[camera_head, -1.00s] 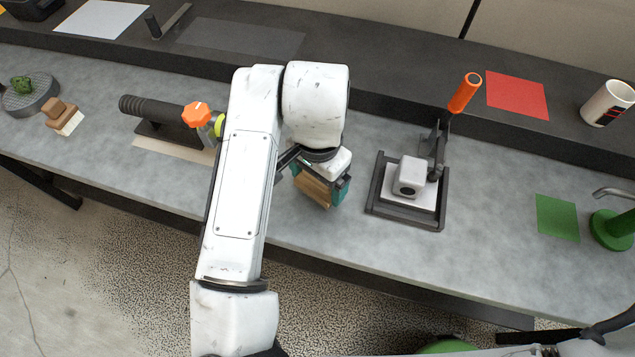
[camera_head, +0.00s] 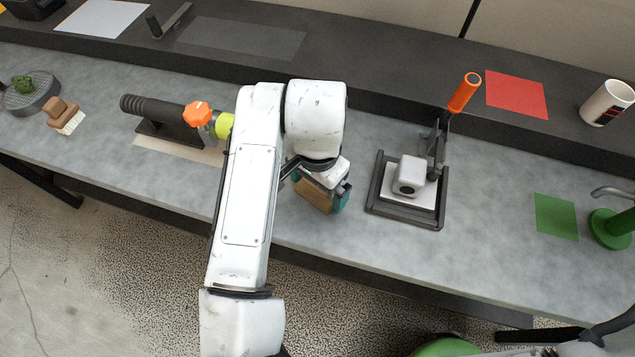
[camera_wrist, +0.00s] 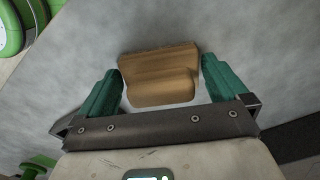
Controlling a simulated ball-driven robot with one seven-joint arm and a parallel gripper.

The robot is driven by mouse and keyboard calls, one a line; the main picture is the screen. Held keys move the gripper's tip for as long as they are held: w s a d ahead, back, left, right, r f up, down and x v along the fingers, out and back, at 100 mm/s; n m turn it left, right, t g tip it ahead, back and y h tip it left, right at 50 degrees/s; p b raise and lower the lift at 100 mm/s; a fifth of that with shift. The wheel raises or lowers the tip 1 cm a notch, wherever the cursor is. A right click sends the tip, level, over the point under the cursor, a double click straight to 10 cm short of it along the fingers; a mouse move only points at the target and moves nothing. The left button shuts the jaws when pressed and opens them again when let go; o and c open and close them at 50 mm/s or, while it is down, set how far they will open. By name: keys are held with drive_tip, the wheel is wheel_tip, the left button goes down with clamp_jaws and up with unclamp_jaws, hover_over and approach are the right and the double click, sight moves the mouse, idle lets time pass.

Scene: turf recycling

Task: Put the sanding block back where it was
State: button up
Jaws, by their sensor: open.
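The sanding block, a brown wooden block with a stepped top, shows in the wrist view (camera_wrist: 160,78) and partly in the head view (camera_head: 313,196). It appears to lie on the grey worktop near the front edge. My gripper (camera_head: 321,193) is over it with its teal fingers spread. In the wrist view, one finger stands on each side of the block, with a visible gap on both sides. In the head view, my wrist and fingers hide part of the block.
A black-framed press (camera_head: 405,190) with an orange handle stands to the right. A dark cylinder tool (camera_head: 160,115) with an orange knob stands left, partly behind my arm. A wooden brush (camera_head: 64,113) lies farther left. A green sheet (camera_head: 557,217) lies right. Worktop between gripper and press is clear.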

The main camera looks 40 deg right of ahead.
wheel_tip(320, 180, up, 12)
idle(0.4)
drive_tip(key=shift+c, duration=0.2)
idle(1.1)
